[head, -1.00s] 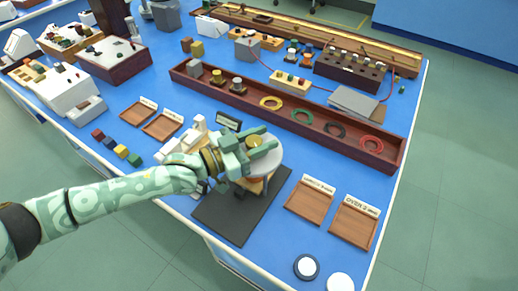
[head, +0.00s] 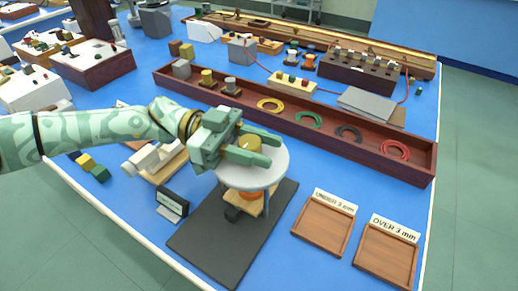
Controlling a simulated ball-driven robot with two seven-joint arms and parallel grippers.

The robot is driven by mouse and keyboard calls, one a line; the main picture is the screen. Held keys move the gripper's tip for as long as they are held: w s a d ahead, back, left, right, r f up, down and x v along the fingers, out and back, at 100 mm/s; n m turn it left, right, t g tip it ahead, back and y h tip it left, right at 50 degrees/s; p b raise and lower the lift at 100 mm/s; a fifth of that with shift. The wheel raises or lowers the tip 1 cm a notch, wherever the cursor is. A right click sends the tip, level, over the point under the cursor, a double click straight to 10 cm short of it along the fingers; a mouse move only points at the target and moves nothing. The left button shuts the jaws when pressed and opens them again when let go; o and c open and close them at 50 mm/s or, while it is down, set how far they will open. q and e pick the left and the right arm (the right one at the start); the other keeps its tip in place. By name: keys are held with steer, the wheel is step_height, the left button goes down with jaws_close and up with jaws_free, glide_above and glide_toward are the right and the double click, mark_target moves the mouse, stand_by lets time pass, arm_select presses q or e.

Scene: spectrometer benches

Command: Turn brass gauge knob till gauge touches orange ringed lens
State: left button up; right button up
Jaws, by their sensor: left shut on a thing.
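The gauge shows as a pale round disc (head: 268,172) with the brass knob (head: 250,142) standing on its top. My left gripper (head: 268,149) reaches over the disc from the left, its two green fingers on either side of the knob, shut on it. Under the disc is the orange ringed lens (head: 247,193), mostly hidden by the disc. It rests on a light wooden block above a dark mat (head: 217,247). The disc hides whether gauge and lens touch. My right gripper is not in view.
Two wooden trays, labelled UNDER 3 mm (head: 321,243) and OVER 3 mm (head: 385,276), lie right of the mat. A small black sign (head: 172,203) stands left of it. A long dark red tray (head: 424,165) with coloured rings lies behind. Blue table is clear between.

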mark_target(240, 139)
arm_select(q)
steer(key=shift+f+m+g+y+b, duration=0.15)
steer(key=shift+m+g+y+b, duration=0.45)
steer(key=shift+g, duration=0.4)
steer(key=shift+s+r, duration=0.1)
steer(key=shift+r, duration=0.2)
steer(key=shift+r, duration=0.15)
steer(key=o, duration=1)
steer(key=shift+w+a, duration=0.25)
steer(key=v, duration=0.7)
